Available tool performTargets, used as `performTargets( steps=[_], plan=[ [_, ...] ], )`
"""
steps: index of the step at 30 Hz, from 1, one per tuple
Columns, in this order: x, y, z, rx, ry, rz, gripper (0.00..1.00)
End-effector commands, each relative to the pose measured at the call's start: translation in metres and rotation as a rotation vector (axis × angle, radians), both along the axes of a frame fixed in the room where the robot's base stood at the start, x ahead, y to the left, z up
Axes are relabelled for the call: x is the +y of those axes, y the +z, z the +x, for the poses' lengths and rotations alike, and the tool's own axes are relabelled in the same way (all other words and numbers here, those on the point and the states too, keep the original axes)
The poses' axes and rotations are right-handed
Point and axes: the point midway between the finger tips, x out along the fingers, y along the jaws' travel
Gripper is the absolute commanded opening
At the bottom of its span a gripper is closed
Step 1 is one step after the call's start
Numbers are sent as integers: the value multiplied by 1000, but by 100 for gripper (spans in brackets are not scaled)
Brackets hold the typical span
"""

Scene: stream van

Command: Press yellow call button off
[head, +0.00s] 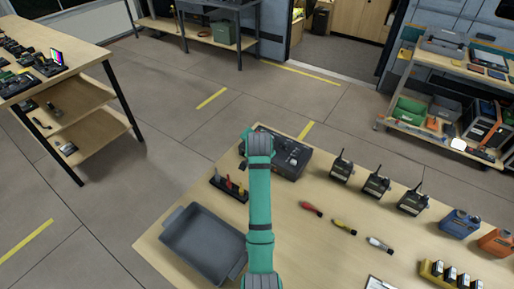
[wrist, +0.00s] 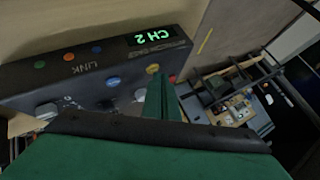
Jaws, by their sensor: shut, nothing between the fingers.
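A dark control box (head: 294,160) sits on the wooden bench, partly hidden by my arm in the head view. In the wrist view the box (wrist: 85,75) fills the upper left, with a lit green "CH2" display (wrist: 150,36) and the word LINK. The yellow button (wrist: 152,69) is on its face, just beyond my fingertips. I cannot tell whether they touch it or whether it is lit. My gripper (wrist: 161,84) is green, shut and empty. In the head view my arm hides the gripper.
On the bench are a grey tray (head: 204,243), several radios (head: 376,185) and several coloured markers (head: 344,227). The floor left of the bench is clear.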

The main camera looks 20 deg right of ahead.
Motion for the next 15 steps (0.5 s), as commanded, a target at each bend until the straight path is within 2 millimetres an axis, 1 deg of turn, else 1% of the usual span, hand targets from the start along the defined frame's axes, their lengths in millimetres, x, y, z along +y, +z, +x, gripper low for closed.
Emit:
performTargets(
  steps=[5, 15],
  plan=[
    [0, 9, 0, -3, 0, -1, 0],
    [0, 11, 0, -1, 0, 0, 0]
  ],
)
